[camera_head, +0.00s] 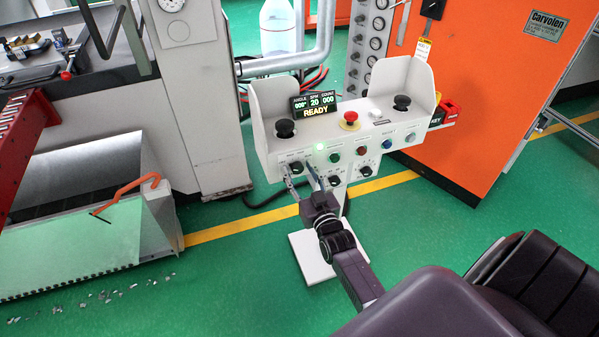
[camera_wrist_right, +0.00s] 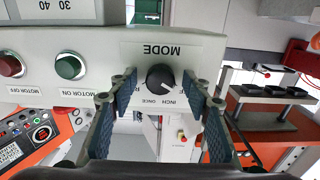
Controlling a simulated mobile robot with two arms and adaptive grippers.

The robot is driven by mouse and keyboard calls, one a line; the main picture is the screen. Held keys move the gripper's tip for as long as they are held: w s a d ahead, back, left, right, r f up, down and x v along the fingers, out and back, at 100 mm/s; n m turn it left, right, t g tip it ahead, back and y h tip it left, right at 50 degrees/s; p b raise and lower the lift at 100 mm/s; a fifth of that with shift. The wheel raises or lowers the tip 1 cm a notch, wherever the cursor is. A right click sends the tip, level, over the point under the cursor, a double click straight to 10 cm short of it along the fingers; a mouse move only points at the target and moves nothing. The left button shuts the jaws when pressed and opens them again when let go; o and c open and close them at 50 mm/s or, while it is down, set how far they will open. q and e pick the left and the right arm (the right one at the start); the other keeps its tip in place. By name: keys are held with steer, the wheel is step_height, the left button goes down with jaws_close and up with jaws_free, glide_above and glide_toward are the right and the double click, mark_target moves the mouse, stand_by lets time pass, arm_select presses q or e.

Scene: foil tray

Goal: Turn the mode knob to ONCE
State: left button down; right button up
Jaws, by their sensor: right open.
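The mode knob (camera_wrist_right: 160,78) is a round black knob on the white panel, under a MODE label that appears upside down in the right wrist view. INCH and ONCE are printed beside it; its exact pointer setting is too small to tell. In the head view the knob (camera_head: 296,167) is at the left of the control stand's front face. My right gripper (camera_head: 301,176) is open in front of it, its fingers to either side. In the right wrist view the blue-padded fingers (camera_wrist_right: 160,92) flank the knob with gaps on both sides. My left gripper is not in view.
The control stand (camera_head: 262,115) carries a lit READY display (camera_head: 316,104), a red emergency button (camera_head: 350,119) and black palm buttons. A green MOTOR ON button (camera_wrist_right: 69,66) is left of the knob in the wrist view. An orange cabinet (camera_head: 500,85) stands to the right.

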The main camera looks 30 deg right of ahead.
steer(key=shift+c, duration=0.4)
steer(key=c, duration=1.1)
steer(key=m, duration=0.3)
steer(key=shift+m+p, duration=0.4)
steer(key=m, duration=0.4)
steer(key=shift+m, duration=0.3)
steer(key=m, duration=0.4)
steer(key=shift+f, duration=0.1)
steer(key=shift+m+b, duration=0.5)
steer(key=shift+m, duration=1.1)
